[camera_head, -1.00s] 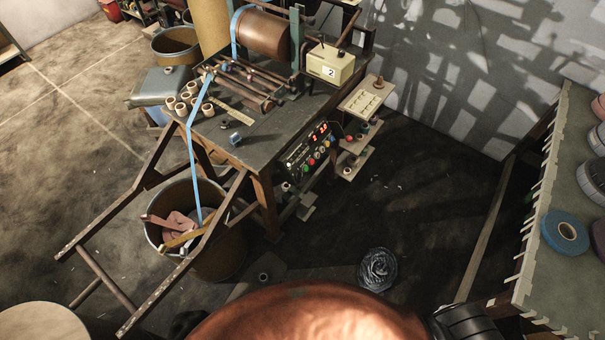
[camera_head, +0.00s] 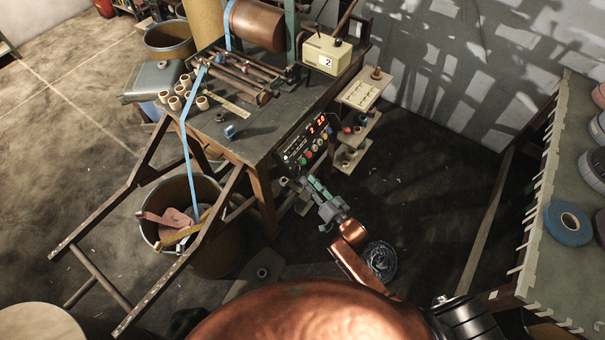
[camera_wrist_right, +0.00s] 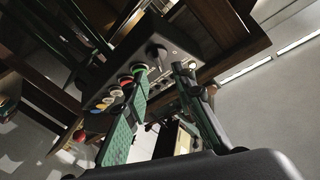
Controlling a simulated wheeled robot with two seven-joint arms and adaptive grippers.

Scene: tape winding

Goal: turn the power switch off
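The black control panel (camera_head: 308,141) with red digits and coloured buttons is on the front side of the work table. It also shows in the right wrist view (camera_wrist_right: 118,75), with a black knob-like switch (camera_wrist_right: 157,53) near one end; I cannot read its label or setting. My right gripper (camera_head: 303,181) is just below and in front of the panel's left end. In the right wrist view its two green-padded fingers (camera_wrist_right: 161,72) are apart, with nothing between them and the knob just beyond the tips. I cannot tell whether they touch the panel. My left gripper is out of view.
The table (camera_head: 239,148) carries rollers, several small tape cores (camera_head: 174,103) and a cream box (camera_head: 328,55). A bin (camera_head: 225,242) stands below left. Small shelves (camera_head: 362,90) project right of the panel. A rack with tape rolls (camera_head: 568,224) is at the far right.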

